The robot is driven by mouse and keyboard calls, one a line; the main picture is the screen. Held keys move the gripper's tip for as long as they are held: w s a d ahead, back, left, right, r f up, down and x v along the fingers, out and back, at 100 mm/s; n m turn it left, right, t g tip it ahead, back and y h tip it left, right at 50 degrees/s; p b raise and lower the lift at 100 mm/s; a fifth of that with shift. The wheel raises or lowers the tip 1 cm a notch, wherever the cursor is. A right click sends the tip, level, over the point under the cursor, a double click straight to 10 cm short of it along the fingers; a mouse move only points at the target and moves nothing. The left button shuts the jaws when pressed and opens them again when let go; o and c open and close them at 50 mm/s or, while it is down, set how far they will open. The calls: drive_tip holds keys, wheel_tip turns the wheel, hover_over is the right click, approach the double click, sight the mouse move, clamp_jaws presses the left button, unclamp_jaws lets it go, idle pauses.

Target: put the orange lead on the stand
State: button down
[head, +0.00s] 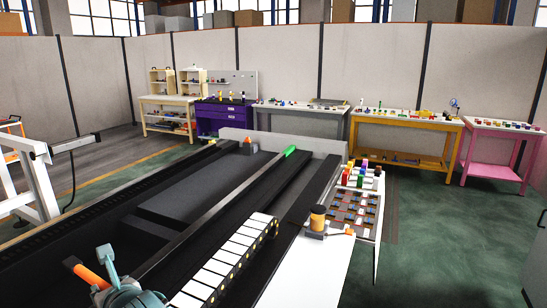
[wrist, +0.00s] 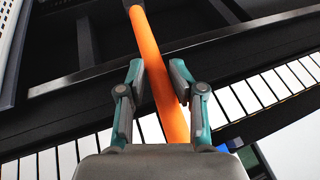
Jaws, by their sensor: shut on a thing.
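The orange lead (wrist: 158,75) is a long smooth orange rod with a dark far end. It runs up between the two fingers of my gripper (wrist: 157,72), which is shut on it. In the head view my gripper (head: 106,268) is at the lower left, and part of the orange lead (head: 88,275) sticks out to its left, above the dark rail bed. I cannot tell for sure which thing is the stand. A small grey block with an orange tip (head: 248,145) sits at the far end of the rails. An orange-brown cylinder on a grey base (head: 317,220) stands at the right.
A row of white blocks (head: 225,265) runs along the dark rails, and white keys (wrist: 275,88) show below my gripper in the wrist view. A green rod (head: 290,151) lies at the far end. A side table (head: 320,265) holds a sorting tray with colored pieces (head: 355,205). Workbenches line the back wall.

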drive_tip(key=s+a+r+n+g+y, duration=0.1)
drive_tip(key=s+a+r+n+g, duration=0.1)
drive_tip(key=s, duration=0.9)
drive_tip(key=s+a+r+n+g+y, duration=0.1)
drive_tip(key=s+a+r+n+g, duration=0.1)
drive_tip(key=s, duration=0.9)
drive_tip(key=s+a+r+n+g+y, duration=0.1)
drive_tip(key=s+a+r, duration=0.3)
drive_tip(key=s, duration=0.7)
drive_tip(key=shift+a+r+n+g, duration=0.35)
drive_tip(key=shift+r+n+g, duration=0.45)
drive_tip(key=shift+r, duration=0.1)
